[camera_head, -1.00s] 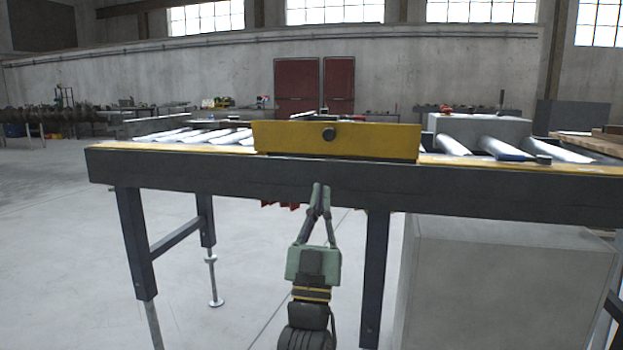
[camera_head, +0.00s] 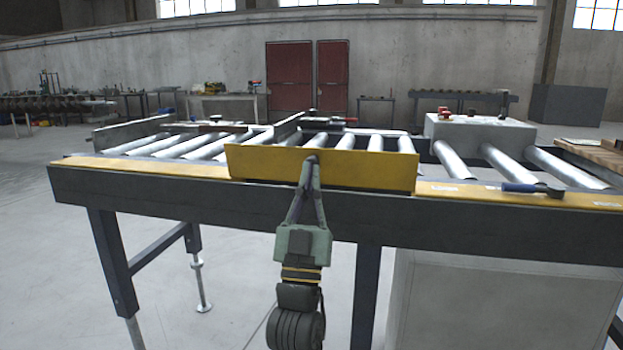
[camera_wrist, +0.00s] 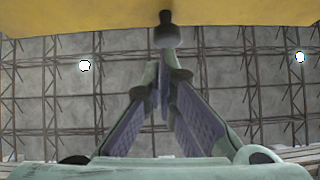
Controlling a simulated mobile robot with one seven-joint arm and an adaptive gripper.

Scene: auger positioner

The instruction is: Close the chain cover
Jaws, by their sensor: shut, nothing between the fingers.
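The yellow chain cover (camera_head: 370,170) stands upright along the near side rail of the roller table. In the wrist view the cover's yellow face (camera_wrist: 90,12) fills the top, with a dark round knob (camera_wrist: 165,30) on it. My gripper (camera_head: 312,160) is shut, its fingertips pointing up in front of the cover's face near its middle. In the wrist view my gripper's fingertips (camera_wrist: 165,62) meet just below the knob, and nothing is between them. In the head view the knob is hidden behind the fingertips. I cannot tell whether the fingertips touch it.
The dark side rail (camera_head: 150,195) runs below the cover. Metal rollers (camera_head: 500,165) lie behind it. A blue-handled tool (camera_head: 530,189) lies on the yellow strip at right. A grey box with red buttons (camera_head: 480,132) stands behind. Open floor (camera_head: 240,270) is under the table.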

